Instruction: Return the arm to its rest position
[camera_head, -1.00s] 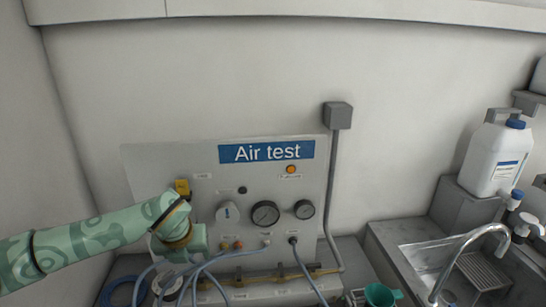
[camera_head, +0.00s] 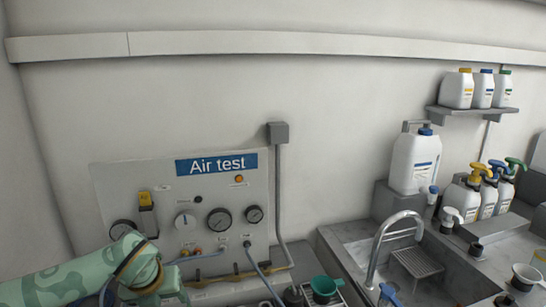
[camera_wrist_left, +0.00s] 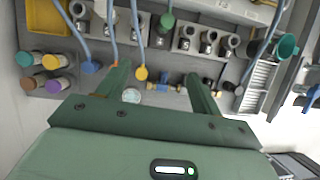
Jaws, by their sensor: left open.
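My left arm (camera_head: 85,277) is green with dark bands and comes in from the lower left in the head view, in front of the lower left of the Air test panel (camera_head: 222,165). Its gripper end lies low in the picture, and the fingertips cannot be made out there. In the left wrist view my left gripper (camera_wrist_left: 158,72) shows two green fingers spread apart. Nothing is held between them; fittings and hoses lie beyond. My right arm and gripper are not in view.
The panel carries gauges, a white knob (camera_head: 185,220) and a yellow-handled valve (camera_head: 146,203). Blue hoses (camera_wrist_left: 136,35) hang near the gripper in the left wrist view. A sink (camera_head: 410,265) and a large white jug (camera_head: 414,162) stand at the right.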

